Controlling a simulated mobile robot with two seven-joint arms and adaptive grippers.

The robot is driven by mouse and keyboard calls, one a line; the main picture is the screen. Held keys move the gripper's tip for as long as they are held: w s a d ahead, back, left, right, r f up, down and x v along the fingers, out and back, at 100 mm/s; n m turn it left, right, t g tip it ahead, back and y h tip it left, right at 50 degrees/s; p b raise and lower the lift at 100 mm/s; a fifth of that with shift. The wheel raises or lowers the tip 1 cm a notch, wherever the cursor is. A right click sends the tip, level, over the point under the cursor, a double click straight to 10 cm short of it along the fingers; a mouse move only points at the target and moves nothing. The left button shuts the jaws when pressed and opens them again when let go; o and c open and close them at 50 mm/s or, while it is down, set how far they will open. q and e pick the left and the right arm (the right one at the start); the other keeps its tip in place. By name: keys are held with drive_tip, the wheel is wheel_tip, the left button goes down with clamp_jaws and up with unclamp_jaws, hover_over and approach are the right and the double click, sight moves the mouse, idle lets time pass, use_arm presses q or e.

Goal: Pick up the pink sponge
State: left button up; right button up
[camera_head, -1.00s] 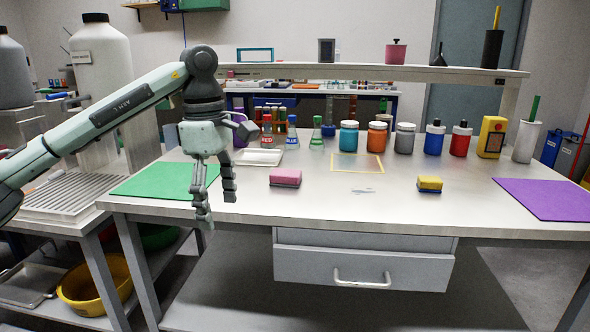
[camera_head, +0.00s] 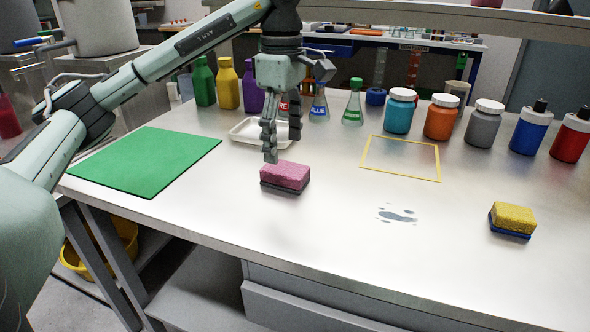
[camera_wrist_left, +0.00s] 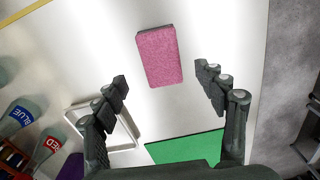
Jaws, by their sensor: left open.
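The pink sponge (camera_head: 286,175) with a dark underside lies on the metal table, left of the middle in the head view. It also shows in the left wrist view (camera_wrist_left: 159,56), ahead of the fingertips and between their lines. My left gripper (camera_head: 281,145) is above and just behind the sponge in the head view, fingers pointing down. In the left wrist view its two fingers (camera_wrist_left: 162,84) are spread wide with nothing between them. Whether a fingertip touches the sponge cannot be told from the head view. My right gripper is not in view.
A white tray (camera_head: 243,133) lies behind the sponge, and a green mat (camera_head: 150,160) to its left. Bottles, flasks and jars line the back. A yellow outlined square (camera_head: 400,176), a wet patch (camera_head: 397,215) and a yellow sponge (camera_head: 513,219) are to the right.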

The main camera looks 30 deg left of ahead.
sight(285, 167)
use_arm(q)
drive_tip(key=shift+s+f, duration=0.15)
drive_tip(key=shift+f, duration=0.3)
drive_tip(key=f+b, duration=0.1)
drive_tip(key=f, duration=0.4)
drive_tip(key=shift+d, duration=0.2)
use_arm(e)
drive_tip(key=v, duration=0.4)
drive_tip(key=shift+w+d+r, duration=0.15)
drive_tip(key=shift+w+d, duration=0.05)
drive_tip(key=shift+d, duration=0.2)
use_arm(q)
drive_tip(key=c, duration=1)
